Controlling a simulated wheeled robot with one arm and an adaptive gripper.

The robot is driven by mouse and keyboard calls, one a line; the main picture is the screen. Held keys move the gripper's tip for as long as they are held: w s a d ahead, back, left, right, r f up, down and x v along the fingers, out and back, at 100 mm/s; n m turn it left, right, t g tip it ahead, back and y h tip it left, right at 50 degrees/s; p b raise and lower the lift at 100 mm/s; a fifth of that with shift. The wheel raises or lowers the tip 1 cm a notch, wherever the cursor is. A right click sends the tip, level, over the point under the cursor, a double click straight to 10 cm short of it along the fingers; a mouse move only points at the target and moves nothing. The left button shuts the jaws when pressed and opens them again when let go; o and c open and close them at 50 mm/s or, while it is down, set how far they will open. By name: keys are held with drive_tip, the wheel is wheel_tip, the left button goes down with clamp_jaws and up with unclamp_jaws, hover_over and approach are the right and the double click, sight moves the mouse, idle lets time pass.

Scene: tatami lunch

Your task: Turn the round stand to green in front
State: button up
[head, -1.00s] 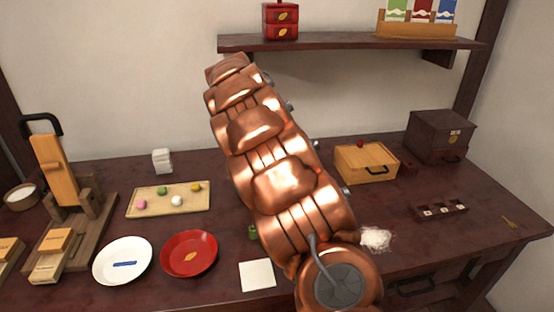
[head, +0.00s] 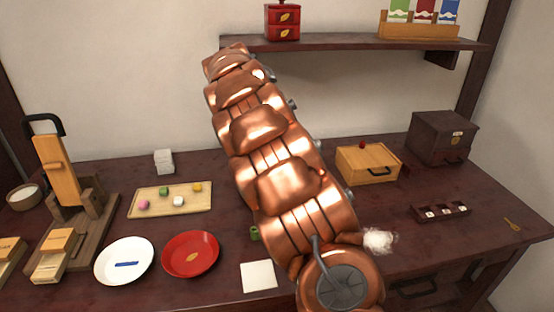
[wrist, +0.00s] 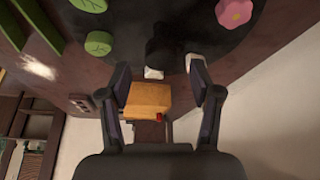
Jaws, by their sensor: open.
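A dark round stand (wrist: 135,25) fills the top of the wrist view. It carries a pink flower-shaped piece (wrist: 234,12) at the right and green leaf-like pieces (wrist: 98,43) at the left. A black upright part (wrist: 166,45) and a small white piece (wrist: 154,73) show near its middle. My gripper (wrist: 165,76) is open, its fingers apart with nothing clearly held. A white piece (wrist: 195,62) shows beside the right finger; I cannot tell whether they touch. In the head view my copper arm hides the stand and the gripper.
A wooden box with a red knob (head: 367,164) and a dark chest (head: 442,137) stand at the right. White fluff (head: 380,241) lies right of my arm. A white plate (head: 125,261), red plate (head: 190,254) and sweets tray (head: 150,211) are left. A shelf (head: 350,44) hangs above.

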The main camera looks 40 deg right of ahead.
drive_tip(key=v, duration=0.9)
drive_tip(key=shift+r, duration=0.15)
idle(0.4)
drive_tip(key=s+a+f+n+g+y, duration=0.1)
drive_tip(key=s+a+f+n, duration=0.55)
drive_tip(key=s, duration=0.55)
drive_tip(key=s+a+f+n+y, duration=0.2)
drive_tip(key=s+a+f+n, duration=0.2)
drive_tip(key=s+a+n, duration=0.6)
drive_tip(key=s+a+f+n+g+y, duration=0.1)
drive_tip(key=s+a+f+n, duration=0.45)
drive_tip(key=s, duration=0.85)
wheel_tip(320, 180, up, 23)
drive_tip(key=a+m+t+p, duration=0.1)
drive_tip(key=p, duration=2)
drive_tip(key=shift+s+m+p, duration=0.3)
drive_tip(key=shift+s, duration=0.2)
drive_tip(key=shift+f, duration=0.1)
